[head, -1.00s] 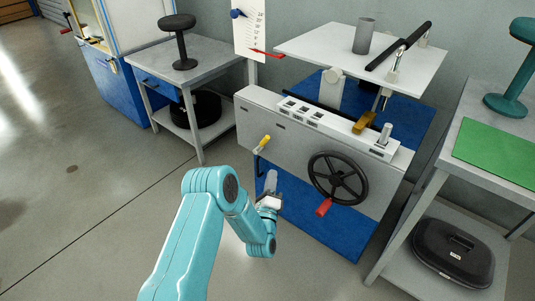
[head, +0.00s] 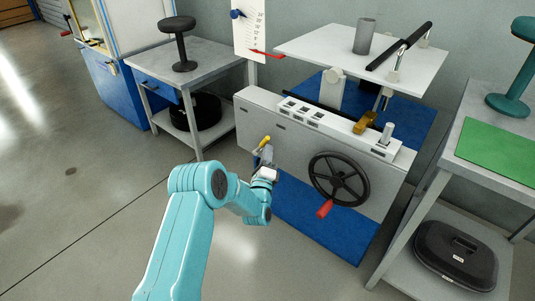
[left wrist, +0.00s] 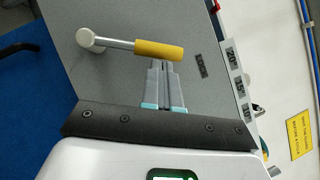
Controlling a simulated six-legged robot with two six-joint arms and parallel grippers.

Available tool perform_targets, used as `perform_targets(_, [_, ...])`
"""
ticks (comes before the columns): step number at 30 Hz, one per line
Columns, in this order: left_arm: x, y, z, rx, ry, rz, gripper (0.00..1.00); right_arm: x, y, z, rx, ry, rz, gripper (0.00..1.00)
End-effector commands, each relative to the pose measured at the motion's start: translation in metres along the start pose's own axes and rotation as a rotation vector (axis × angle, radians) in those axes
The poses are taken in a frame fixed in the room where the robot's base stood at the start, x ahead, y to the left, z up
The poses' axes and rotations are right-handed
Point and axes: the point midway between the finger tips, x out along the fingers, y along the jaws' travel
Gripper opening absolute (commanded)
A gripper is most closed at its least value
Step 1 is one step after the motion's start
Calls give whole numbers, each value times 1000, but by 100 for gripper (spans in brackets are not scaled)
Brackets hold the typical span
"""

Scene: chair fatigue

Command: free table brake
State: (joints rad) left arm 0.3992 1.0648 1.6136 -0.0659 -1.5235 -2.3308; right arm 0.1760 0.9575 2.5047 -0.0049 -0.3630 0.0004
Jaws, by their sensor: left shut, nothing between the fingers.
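A lever with a yellow grip (head: 265,142) is on the front of the grey machine housing (head: 300,150). In the left wrist view its yellow grip (left wrist: 158,49) joins a metal rod running left to a pale round pivot. A small dark label (left wrist: 201,71), too small to read surely, sits beside it. My left gripper (head: 267,154) is shut and empty, close to the lever. In the left wrist view its fingertips (left wrist: 160,65) are together at the edge of the yellow grip; I cannot tell whether they touch it. My right gripper is not in view.
A black handwheel (head: 339,179) with a red handle is right of the lever. Above is a white tilted tabletop (head: 330,47) bearing a grey cylinder (head: 364,36) and a black bar. A side table (head: 215,62) with a black stool-like object stands left. The floor at left is clear.

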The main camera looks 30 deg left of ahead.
Motion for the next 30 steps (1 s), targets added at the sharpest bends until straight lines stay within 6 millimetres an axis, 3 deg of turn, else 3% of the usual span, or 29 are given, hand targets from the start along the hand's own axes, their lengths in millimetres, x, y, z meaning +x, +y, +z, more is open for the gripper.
perform_targets(20, [8, -6, 12, -113, -3, 74, 0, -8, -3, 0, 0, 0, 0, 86])
perform_targets(30, [22, -11, 33, -331, -2, 219, 0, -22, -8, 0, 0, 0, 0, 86])
